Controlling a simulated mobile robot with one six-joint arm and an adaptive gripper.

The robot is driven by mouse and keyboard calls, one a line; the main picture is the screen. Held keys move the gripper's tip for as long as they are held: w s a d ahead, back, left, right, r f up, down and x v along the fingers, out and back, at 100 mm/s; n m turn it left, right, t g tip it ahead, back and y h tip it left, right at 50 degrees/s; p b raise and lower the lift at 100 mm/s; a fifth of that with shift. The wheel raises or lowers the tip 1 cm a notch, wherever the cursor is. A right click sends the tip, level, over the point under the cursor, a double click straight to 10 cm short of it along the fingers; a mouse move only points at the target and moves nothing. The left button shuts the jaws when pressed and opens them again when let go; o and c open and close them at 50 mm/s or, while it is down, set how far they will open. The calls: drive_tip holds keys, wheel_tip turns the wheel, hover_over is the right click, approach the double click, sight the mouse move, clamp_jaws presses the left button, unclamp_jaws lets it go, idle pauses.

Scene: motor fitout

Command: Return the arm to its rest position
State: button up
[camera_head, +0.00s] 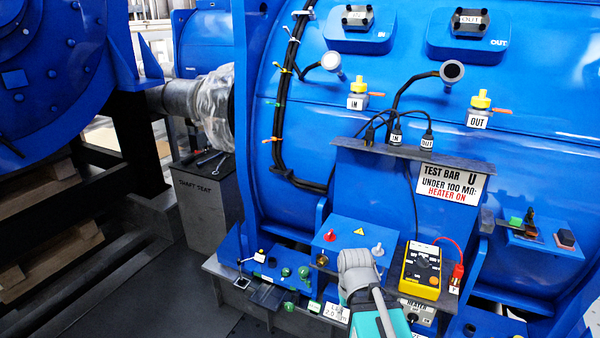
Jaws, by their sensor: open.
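Part of my arm (366,293), grey and teal, rises from the bottom edge, right of centre. Its grey upper end stands in front of the blue panel with a red and a grey terminal. My gripper's fingers do not show. The arm covers part of the panel and shelf behind it. I cannot tell whether it touches anything.
A yellow meter (421,270) with a red lead stands just right of my arm. Green-capped parts (287,272) lie to its left. A large blue motor (430,95) fills the back. A grey shaft seat box (205,205) stands left; dark floor (170,295) is clear.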

drive_tip(key=shift+r+p, duration=2.55)
drive_tip(key=shift+r, duration=0.45)
